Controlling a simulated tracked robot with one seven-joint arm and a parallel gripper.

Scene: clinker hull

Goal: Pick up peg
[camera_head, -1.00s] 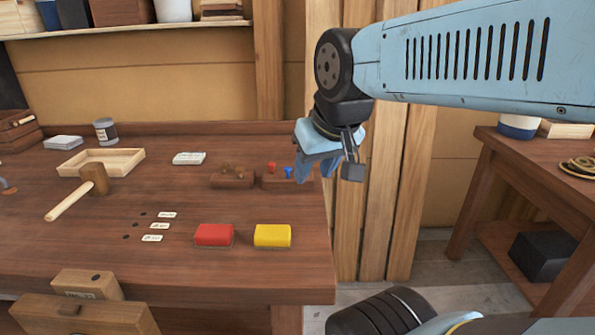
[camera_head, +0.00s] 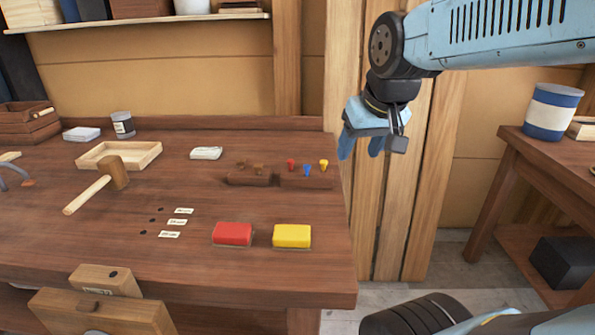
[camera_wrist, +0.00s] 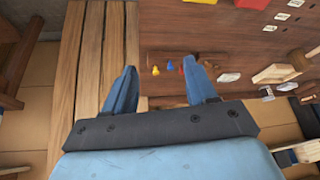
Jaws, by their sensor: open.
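Three coloured pegs stand in a low dark wooden rack (camera_head: 305,183) at the back right of the bench: a red peg (camera_head: 291,165), a blue peg (camera_head: 307,170) and a yellow peg (camera_head: 323,165). Several brown pegs (camera_head: 259,168) stand in a similar block (camera_head: 249,179) to their left. My gripper (camera_head: 360,152) is open and empty, in the air right of the rack and apart from it. In the wrist view the yellow (camera_wrist: 156,70), blue (camera_wrist: 169,66) and red (camera_wrist: 181,69) pegs show between my open fingers (camera_wrist: 159,68), farther off.
A red block (camera_head: 233,234) and a yellow block (camera_head: 292,236) lie near the bench's front edge. A mallet (camera_head: 100,188), a shallow tray (camera_head: 120,156) and small labels (camera_head: 177,222) beside dark holes lie further left. A second bench (camera_head: 520,150) stands right, across a floor gap.

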